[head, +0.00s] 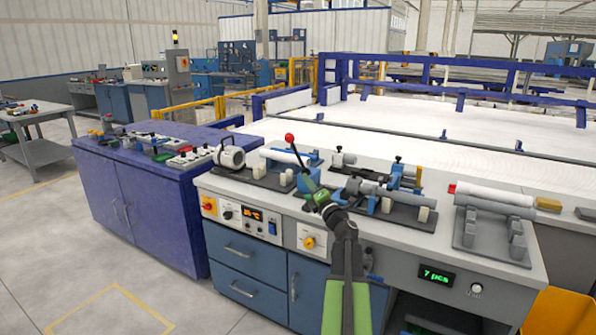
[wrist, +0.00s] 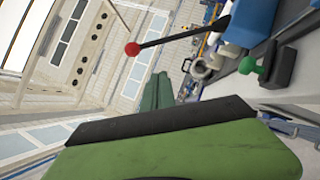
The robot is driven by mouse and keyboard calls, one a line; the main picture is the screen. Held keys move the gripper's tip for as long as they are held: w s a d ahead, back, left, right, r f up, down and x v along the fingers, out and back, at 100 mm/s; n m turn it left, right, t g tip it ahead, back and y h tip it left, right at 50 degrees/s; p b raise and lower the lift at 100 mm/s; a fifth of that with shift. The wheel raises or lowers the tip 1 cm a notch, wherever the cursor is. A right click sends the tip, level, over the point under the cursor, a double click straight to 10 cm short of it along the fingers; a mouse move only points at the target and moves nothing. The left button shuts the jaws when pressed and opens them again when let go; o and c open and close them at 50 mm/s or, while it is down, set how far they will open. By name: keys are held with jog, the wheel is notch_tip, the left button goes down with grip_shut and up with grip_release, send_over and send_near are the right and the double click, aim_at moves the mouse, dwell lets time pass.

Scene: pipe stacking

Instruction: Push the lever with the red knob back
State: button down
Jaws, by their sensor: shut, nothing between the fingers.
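The lever with the red knob (head: 289,138) stands on the workbench, its thin dark rod slanting down to the right to a blue block (head: 308,183). In the wrist view the red knob (wrist: 132,48) is at upper left of centre, with its rod running to the blue block (wrist: 252,20). My gripper (head: 316,194), green and dark, is at the lever's base in the head view, below and to the right of the knob. It is shut and holds nothing. The knob is clear of my fingers; whether they touch the rod or block I cannot tell.
A green knob on a dark fixture (wrist: 247,65) is near the blue block in the wrist view. Clamps with grey pipes (head: 385,190) stand right of my gripper. A white-grey cylinder fixture (head: 230,157) stands left. White pipes (head: 495,196) lie on a rack at far right.

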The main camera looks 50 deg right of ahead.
aim_at(299, 157)
jog(key=s+d+r+p+x, duration=0.1)
jog(key=p+x, duration=0.4)
jog(key=x, duration=0.7)
jog(key=shift+w+d+r+n+p, duration=0.2)
jog(key=shift+d+r+n+p, duration=0.15)
jog(key=shift+d, duration=0.25)
jog(key=shift+f, duration=0.1)
